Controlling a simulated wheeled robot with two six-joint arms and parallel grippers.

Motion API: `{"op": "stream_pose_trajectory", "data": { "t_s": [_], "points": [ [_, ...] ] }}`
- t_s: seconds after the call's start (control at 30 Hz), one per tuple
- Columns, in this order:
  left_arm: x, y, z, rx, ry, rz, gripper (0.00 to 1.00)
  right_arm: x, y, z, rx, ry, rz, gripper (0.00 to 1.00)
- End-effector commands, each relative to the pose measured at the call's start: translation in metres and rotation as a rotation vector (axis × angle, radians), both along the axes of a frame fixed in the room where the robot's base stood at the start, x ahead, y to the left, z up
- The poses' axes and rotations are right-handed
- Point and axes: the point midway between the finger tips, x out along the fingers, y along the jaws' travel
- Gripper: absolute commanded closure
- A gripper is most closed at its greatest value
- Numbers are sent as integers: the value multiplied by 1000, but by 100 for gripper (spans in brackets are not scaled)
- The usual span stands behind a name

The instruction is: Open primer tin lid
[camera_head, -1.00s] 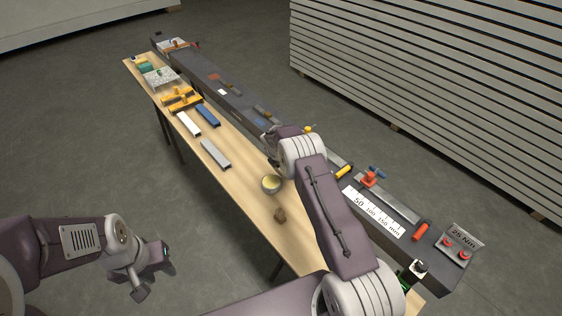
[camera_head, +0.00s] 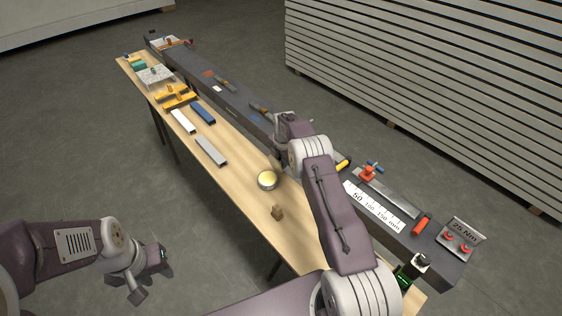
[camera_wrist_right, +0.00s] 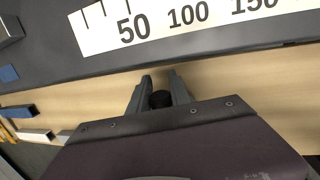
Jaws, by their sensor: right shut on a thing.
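A small round tin (camera_head: 267,181) with a pale yellow top and grey side stands on the wooden table; I take it to be the primer tin. I cannot tell whether the pale top is a lid or its contents. My right gripper (camera_head: 277,160) is just above and right of the tin in the head view, partly hidden by its wrist. In the right wrist view, its fingers (camera_wrist_right: 162,84) are shut on a small dark round thing (camera_wrist_right: 160,99), mostly hidden by the gripper body. My left gripper (camera_head: 152,276) is open and empty, off the table at lower left.
A brown block (camera_head: 277,212) lies near the tin. Grey (camera_head: 211,152), white (camera_head: 183,121) and blue (camera_head: 203,113) bars lie farther up the table (camera_head: 240,181). A dark beam runs along the right, bearing a ruler plate (camera_head: 374,206) and red-handled parts. A green bottle (camera_head: 405,277) stands near the front.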

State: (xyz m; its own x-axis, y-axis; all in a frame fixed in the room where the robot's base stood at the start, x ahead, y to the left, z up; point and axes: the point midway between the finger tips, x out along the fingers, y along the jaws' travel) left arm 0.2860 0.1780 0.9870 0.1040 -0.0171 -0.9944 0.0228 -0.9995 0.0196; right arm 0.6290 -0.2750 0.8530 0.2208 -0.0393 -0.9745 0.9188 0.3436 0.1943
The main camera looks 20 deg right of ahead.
Motion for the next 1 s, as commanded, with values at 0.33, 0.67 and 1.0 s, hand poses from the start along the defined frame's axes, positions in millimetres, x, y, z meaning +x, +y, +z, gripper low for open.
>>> {"op": "stream_pose_trajectory", "data": {
  "t_s": [0.33, 0.67, 1.0],
  "points": [
    [0, 0, 0, 0, 0, 0, 64, 0, 0, 0, 0, 1, 0, 54],
    [0, 0, -6, 0, 0, 0, 64, -10, 2, 47, -1, -3, 0, 54],
    [0, 0, -10, 0, 0, 0, 64, -20, 3, 87, 0, 1, 0, 54]
  ]
}}
